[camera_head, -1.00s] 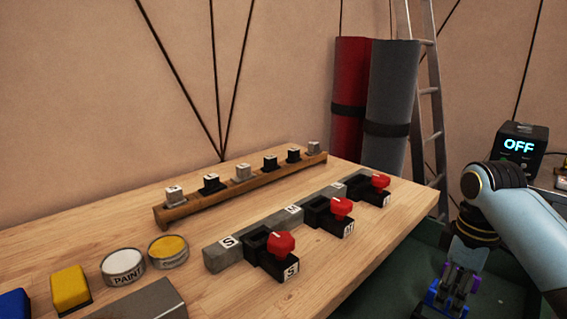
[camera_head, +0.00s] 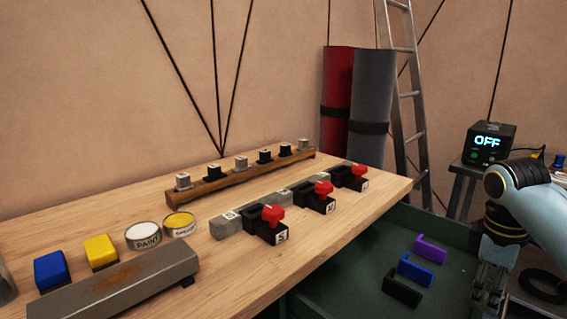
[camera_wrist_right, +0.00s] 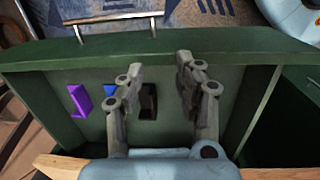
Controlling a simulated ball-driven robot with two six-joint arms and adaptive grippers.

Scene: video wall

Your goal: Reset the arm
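My right arm (camera_head: 540,215) comes in from the right edge of the head view. Its gripper (camera_head: 489,293) points down beside the green drawer (camera_head: 345,235), right of the pieces inside it. In the right wrist view the two fingers of my right gripper (camera_wrist_right: 158,75) stand apart with nothing between the tips. A purple (camera_head: 430,249), a blue (camera_head: 416,269) and a black bracket-like piece (camera_head: 402,289) lie in the drawer. My left gripper is not in view.
The wooden bench (camera_head: 330,225) carries red-knobbed clamps (camera_head: 272,214), a rail of small blocks (camera_head: 240,175), paint cans (camera_head: 143,236), blue and yellow blocks (camera_head: 100,251) and a grey bar (camera_head: 120,285).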

